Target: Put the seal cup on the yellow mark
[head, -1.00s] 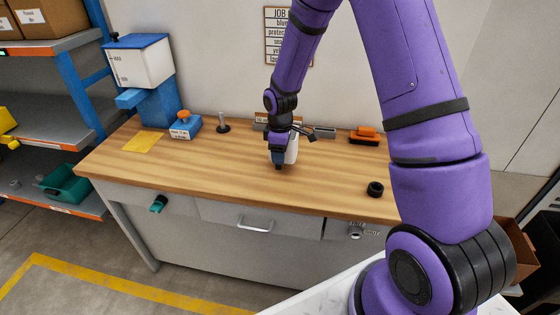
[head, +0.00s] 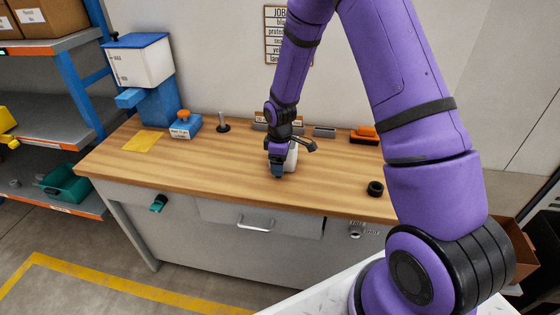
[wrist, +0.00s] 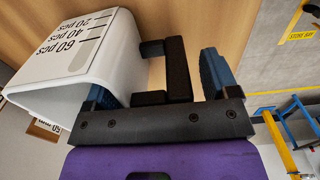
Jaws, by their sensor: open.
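The seal cup is white with printed piece-count lines and a black handle. In the head view the cup (head: 292,157) stands on the workbench, partly hidden behind my gripper (head: 278,172). In the wrist view the cup (wrist: 75,55) fills the left side and its black handle (wrist: 178,70) lies between my gripper's two blue fingers (wrist: 160,82). The fingers are apart, with space visible between the handle bar and the right finger. The left finger is close to the cup wall; whether it touches cannot be told. The yellow mark (head: 143,142) is a flat patch at the bench's left end.
A blue-and-white dispenser (head: 145,80) stands behind the yellow mark. A blue tool with an orange knob (head: 184,125) and a dark post (head: 223,124) are right of the mark. A black ring (head: 375,188) and an orange-black item (head: 364,134) lie right. The bench's front middle is clear.

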